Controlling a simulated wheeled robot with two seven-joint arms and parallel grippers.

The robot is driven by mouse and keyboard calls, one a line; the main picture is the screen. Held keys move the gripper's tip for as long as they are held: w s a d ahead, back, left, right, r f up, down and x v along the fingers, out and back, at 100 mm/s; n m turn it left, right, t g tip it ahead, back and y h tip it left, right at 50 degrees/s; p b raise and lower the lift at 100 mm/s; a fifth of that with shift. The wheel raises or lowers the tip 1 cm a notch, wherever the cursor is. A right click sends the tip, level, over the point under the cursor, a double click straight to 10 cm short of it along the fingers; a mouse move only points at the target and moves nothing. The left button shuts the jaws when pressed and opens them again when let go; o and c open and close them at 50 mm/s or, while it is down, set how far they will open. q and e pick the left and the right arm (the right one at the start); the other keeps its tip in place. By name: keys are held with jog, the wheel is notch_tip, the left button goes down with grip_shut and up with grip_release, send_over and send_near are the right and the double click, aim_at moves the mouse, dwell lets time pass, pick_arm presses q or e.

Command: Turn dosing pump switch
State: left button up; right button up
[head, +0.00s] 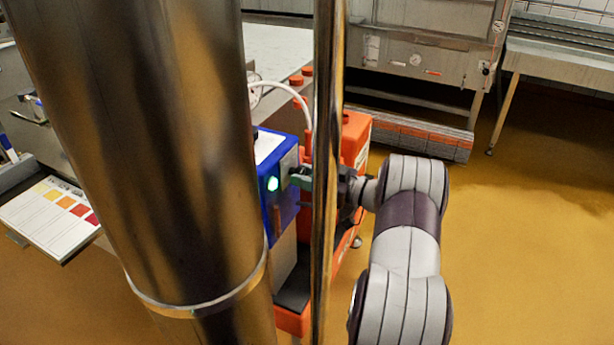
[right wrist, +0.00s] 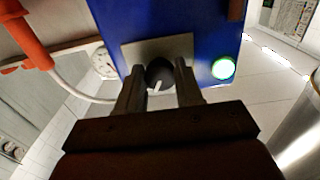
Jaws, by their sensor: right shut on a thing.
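The dosing pump is a blue box (head: 272,185) on an orange stand, partly behind my column in the head view. Its blue face (right wrist: 205,40) fills the top of the right wrist view. The switch is a dark round knob (right wrist: 158,75) with a white pointer mark, on a grey plate. A lamp (right wrist: 224,68) beside it glows green-white; it also shows in the head view (head: 272,184). My right gripper (right wrist: 158,84) is shut on the knob, one finger on each side. In the head view the right gripper (head: 304,176) is at the pump's face, partly hidden by a pole. My left gripper is not in view.
An orange housing (head: 354,138) stands right behind the pump. A white hose (head: 290,90) arches above it. A colour chart (head: 50,215) lies at left. A steel vat (head: 425,50) stands at the back. The yellow floor (head: 520,240) at right is clear.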

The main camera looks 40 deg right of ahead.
jog(key=shift+n+b, duration=2.55)
jog(key=shift+n, duration=3.25)
jog(key=o, duration=1)
jog(key=shift+d, duration=0.1)
jog(key=p+v, duration=0.2)
jog(key=v, duration=1)
jog(key=shift+s+d, duration=0.15)
jog(key=shift+s, duration=0.15)
